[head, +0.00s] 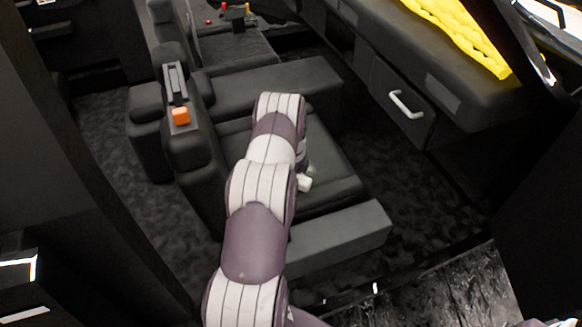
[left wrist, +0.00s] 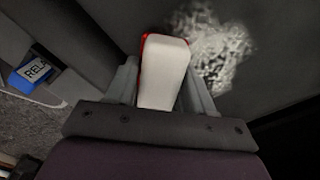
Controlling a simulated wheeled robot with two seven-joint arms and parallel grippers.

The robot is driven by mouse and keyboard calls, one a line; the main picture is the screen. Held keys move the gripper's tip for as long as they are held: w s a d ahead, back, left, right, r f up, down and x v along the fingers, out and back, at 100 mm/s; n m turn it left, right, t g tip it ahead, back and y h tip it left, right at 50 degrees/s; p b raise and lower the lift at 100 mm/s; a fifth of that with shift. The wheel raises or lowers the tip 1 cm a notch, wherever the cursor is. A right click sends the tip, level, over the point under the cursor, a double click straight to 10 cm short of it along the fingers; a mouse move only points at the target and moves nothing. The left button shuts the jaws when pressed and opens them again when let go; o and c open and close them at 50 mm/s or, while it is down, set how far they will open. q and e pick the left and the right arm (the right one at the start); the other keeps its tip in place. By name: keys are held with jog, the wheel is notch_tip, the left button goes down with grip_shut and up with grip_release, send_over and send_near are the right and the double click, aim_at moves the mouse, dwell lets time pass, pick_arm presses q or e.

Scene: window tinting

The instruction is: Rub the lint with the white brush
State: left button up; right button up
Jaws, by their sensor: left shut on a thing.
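The white brush (left wrist: 164,72), with a red edge at its far left, is held between the two grey fingers of my left gripper (left wrist: 163,85) in the left wrist view. The lint (left wrist: 222,48) is a pale, fuzzy patch on a dark surface, just right of the brush's far end. I cannot tell whether the brush touches that surface. In the head view my left arm reaches over the dark seat and hides most of the gripper; a small white piece (head: 304,183), likely the brush, shows beside the arm. My right gripper is not in view.
A dark seat (head: 330,165) lies under my arm, with an orange buckle (head: 181,116) at its left. A panel with a silver handle (head: 406,103) and a yellow quilted thing (head: 460,35) are at the right. A blue labelled block (left wrist: 32,74) lies left in the wrist view.

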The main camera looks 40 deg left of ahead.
aim_at(303, 209)
pick_arm(q)
jog(key=shift+s+d, duration=0.2)
jog(key=shift+d, duration=0.15)
jog(key=shift+s+d+r+p, duration=0.1)
jog(key=shift+s+d+p, duration=0.05)
jog(key=shift+d+p, duration=0.2)
jog(key=shift+s+d+p, duration=0.4)
jog(key=shift+d+p, duration=0.1)
jog(key=shift+d, duration=0.15)
jog(key=shift+s+d+p, duration=0.35)
jog(key=shift+d+p, duration=0.1)
jog(key=shift+d, duration=0.15)
jog(key=shift+s+d+f, duration=0.2)
jog(key=shift+d+f, duration=0.05)
jog(key=shift+d, duration=0.05)
jog(key=shift+s+d+r+p, duration=0.15)
jog(key=shift+d+p, duration=0.15)
jog(key=shift+p, duration=0.15)
jog(key=shift+c, duration=0.2)
jog(key=shift+s+d+p, duration=0.25)
jog(key=shift+d+p, duration=0.05)
jog(key=shift+d, duration=0.15)
jog(key=shift+s+d+p, duration=0.2)
jog(key=shift+d+p, duration=0.1)
jog(key=shift+d, duration=0.15)
jog(key=shift+s+d, duration=0.25)
jog(key=shift+d, duration=0.3)
